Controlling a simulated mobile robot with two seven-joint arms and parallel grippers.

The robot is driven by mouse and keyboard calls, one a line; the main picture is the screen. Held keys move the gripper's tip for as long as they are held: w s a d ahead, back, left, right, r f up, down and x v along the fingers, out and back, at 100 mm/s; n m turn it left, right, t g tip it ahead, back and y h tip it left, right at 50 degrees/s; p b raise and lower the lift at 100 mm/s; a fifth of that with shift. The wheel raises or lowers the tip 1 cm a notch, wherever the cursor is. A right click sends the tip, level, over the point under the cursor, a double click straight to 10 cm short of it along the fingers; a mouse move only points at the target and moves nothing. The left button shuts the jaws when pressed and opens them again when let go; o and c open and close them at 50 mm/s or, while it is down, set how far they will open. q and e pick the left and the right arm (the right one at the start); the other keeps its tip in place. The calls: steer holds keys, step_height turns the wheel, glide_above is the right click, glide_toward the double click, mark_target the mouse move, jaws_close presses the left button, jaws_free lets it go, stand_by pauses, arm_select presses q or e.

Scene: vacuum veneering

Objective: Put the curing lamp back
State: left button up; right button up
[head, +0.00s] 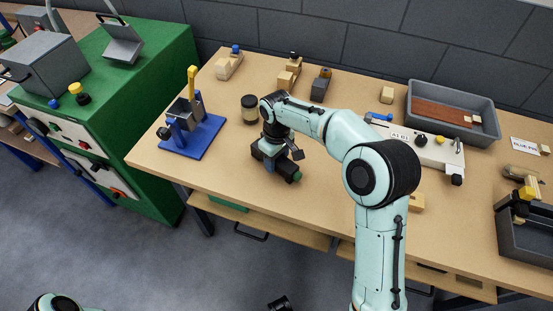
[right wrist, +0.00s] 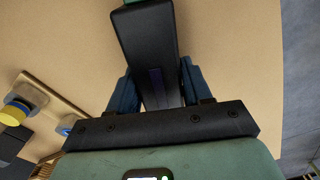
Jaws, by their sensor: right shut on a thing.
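The curing lamp seems to be the dark, bar-shaped tool with a green end (head: 290,172), at the front middle of the bench in the head view. My right gripper (head: 272,164) points down and is shut on it. In the right wrist view the black lamp body (right wrist: 150,55) lies between the two blue fingers (right wrist: 157,92), with a bit of green at the top edge. I cannot tell whether the lamp touches the bench. A dark part at the bottom edge of the head view may be my left gripper (head: 280,303); its jaws cannot be made out.
On the wooden bench (head: 225,165) stand a blue fixture with a yellow lever (head: 193,125), a dark jar (head: 250,108), several wooden blocks, a white device (head: 420,145) and a grey tray (head: 486,106). A green cabinet (head: 155,80) stands left. Bare bench lies left of the lamp.

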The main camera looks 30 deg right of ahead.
steer(key=shift+f, duration=0.15)
steer(key=o, duration=1.2)
step_height(320, 180, up, 12)
steer(key=shift+r+p, duration=0.2)
steer(key=shift+p, duration=0.8)
